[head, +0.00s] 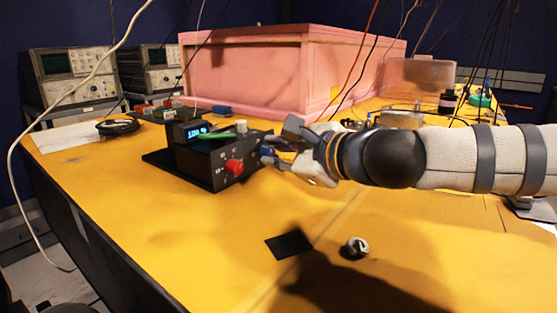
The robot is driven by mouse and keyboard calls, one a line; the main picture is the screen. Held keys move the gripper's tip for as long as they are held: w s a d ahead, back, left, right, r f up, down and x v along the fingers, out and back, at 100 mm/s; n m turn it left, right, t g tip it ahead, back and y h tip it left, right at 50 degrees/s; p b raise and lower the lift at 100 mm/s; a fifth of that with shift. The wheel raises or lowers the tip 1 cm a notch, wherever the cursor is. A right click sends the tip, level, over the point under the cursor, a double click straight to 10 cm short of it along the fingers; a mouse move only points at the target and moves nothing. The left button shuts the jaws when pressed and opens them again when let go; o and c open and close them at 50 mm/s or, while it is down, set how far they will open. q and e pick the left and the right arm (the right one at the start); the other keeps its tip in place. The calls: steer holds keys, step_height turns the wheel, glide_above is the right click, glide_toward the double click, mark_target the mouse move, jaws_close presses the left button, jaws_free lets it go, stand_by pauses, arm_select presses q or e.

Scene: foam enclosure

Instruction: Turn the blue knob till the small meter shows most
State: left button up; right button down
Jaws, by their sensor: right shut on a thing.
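A black control box (222,168) stands on the yellow table, with a red knob (234,167) on its front face. The blue knob (267,151) is at the right of that face, partly covered by my right gripper (275,152). My right gripper is shut on the blue knob, its arm coming in from the right. The small meter (194,131) sits on top of the box at its left, with lit blue digits that look like 100 %; they are small and hard to read. My left gripper is not in view.
A black square (289,245) and a small metal cylinder (355,247) lie in front. The front left table is clear.

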steer(key=shift+f+n+t+b, duration=0.1)
steer(key=shift+n+t+b, duration=0.3)
steer(key=shift+n, duration=0.1)
stand_by(0.3)
steer(key=c, duration=1.4)
jaws_free()
steer(key=shift+c, duration=0.2)
steer(key=v, duration=1.2)
steer(key=shift+s+a, duration=0.1)
